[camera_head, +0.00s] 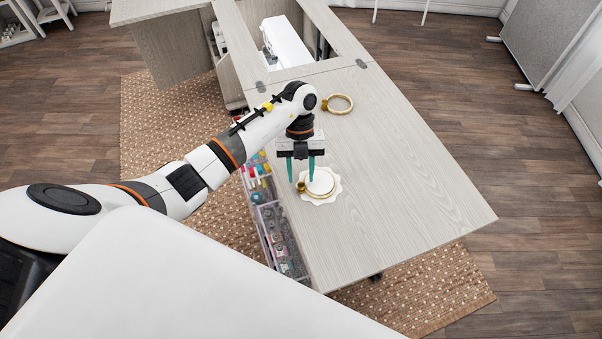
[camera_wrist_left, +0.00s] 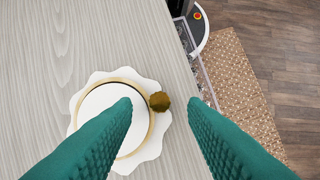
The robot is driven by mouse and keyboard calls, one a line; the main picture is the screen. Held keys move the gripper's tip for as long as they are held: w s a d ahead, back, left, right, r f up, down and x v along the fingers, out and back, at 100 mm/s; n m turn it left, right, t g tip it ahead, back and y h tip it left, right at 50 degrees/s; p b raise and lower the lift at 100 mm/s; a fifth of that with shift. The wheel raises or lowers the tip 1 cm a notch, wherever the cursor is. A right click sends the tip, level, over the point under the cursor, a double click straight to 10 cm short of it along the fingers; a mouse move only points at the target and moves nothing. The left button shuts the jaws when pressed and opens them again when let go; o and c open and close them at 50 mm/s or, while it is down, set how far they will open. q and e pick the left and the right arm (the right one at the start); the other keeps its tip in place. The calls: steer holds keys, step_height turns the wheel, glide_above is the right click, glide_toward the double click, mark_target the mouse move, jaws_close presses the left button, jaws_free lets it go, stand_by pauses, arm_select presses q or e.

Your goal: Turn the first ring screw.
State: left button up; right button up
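A gold embroidery ring (camera_head: 334,187) lies with a white scalloped cloth (camera_head: 327,202) on the table leaf near its left edge. Its brass screw (camera_head: 300,186) sticks out on the ring's left side. In the left wrist view the same screw (camera_wrist_left: 159,102) shows as a brown knob at the ring's right rim. My left gripper (camera_head: 301,176) points down above it, with its teal fingers open. In the wrist view the screw appears between the fingertips, with a gap on each side and nearer the left finger. The height between them is hard to tell. My right gripper is not in view.
A second gold ring (camera_head: 346,111) with a brass screw lies farther back on the leaf. A white sewing machine (camera_head: 285,41) sits in the cabinet opening behind. Clear bins (camera_head: 281,240) of sewing supplies hang along the left edge. The leaf's right side is clear.

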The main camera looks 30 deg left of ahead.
arm_select(q)
steer(key=shift+x, duration=0.85)
steer(key=shift+c, duration=0.6)
jaws_close()
steer(key=shift+w, duration=0.1)
